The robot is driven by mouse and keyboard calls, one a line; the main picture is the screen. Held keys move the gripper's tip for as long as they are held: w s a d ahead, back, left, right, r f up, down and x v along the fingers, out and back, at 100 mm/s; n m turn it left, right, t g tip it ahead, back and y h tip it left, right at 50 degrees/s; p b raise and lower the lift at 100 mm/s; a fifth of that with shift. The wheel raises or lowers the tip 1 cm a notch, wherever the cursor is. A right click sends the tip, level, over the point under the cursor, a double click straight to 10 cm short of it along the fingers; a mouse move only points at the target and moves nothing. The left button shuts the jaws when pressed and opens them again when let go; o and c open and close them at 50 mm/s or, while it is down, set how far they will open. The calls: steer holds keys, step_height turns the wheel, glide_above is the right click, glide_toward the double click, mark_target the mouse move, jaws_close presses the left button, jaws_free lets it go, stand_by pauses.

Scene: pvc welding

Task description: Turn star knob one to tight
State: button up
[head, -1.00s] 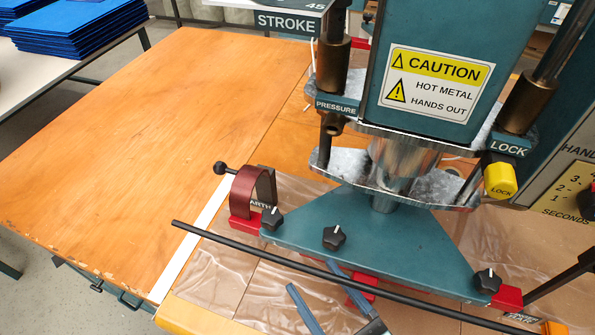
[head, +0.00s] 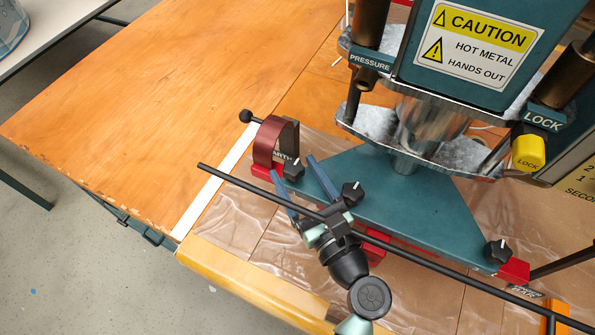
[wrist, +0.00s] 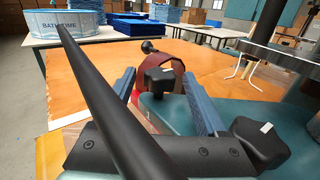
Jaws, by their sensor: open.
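Three black star knobs with white marks sit on the teal triangular plate (head: 415,215): a left one (head: 294,168), a middle one (head: 352,193) and a right one (head: 498,251). My gripper (head: 293,160) is open, its two blue fingers reaching toward the left knob. In the wrist view the left knob (wrist: 158,80) shows between the fingers, apart from both, with its white mark on top. The middle knob (wrist: 262,142) is close by, outside the right finger. I cannot tell how far the fingertips are above the plate.
A long black rod (head: 440,267) crosses close to my gripper and fills much of the wrist view. A dark red curved part (head: 268,140) stands just beyond the left knob. The press head (head: 475,50) overhangs the plate. The wooden table (head: 150,110) at left is bare.

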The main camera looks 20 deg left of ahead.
steer(key=shift+c, duration=0.3)
jaws_close()
stand_by(0.3)
